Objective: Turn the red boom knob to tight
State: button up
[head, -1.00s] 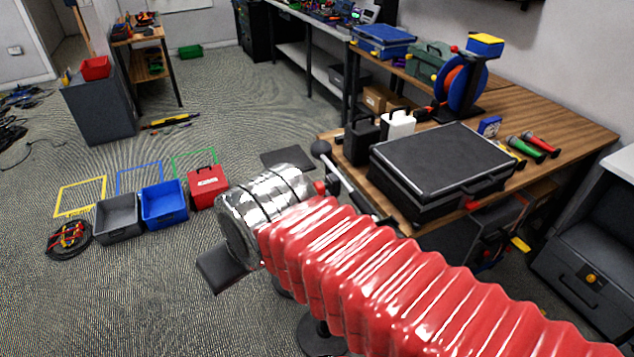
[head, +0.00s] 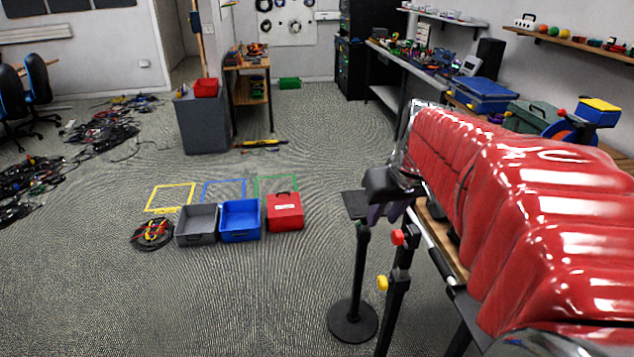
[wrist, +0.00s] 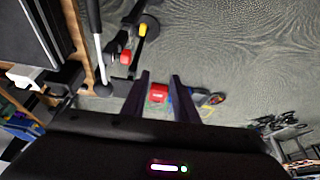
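The red boom knob (head: 397,237) sits near the top of a dark upright stand (head: 394,305), with a yellow knob (head: 382,283) lower down. In the wrist view the red knob (wrist: 126,57) is left of my fingers, near the yellow knob (wrist: 143,29). My gripper (head: 383,217) hangs with its fingers down, just above and left of the red knob in the head view. In the wrist view my gripper (wrist: 160,74) has its fingers apart, with nothing held between them. I cannot tell the exact depth gap to the knob, but no contact shows.
A round-based stand (head: 352,322) stands left of the knobs. The wooden workbench (head: 440,240) is close on the right, partly hidden by my arm. Grey (head: 197,225), blue (head: 240,220) and red (head: 285,211) boxes lie on the floor left. Open carpet fills the front left.

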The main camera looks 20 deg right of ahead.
send_near(398, 233)
jog(key=v, duration=0.5)
jog(key=shift+w+f+m, duration=0.1)
jog(key=shift+f+m, duration=0.05)
jog(key=shift+m, duration=0.25)
jog(key=x, duration=1.3)
jog(key=shift+w+d+f, duration=0.1)
jog(key=shift+f, duration=0.25)
jog(key=shift+c, duration=0.6)
grip_shut()
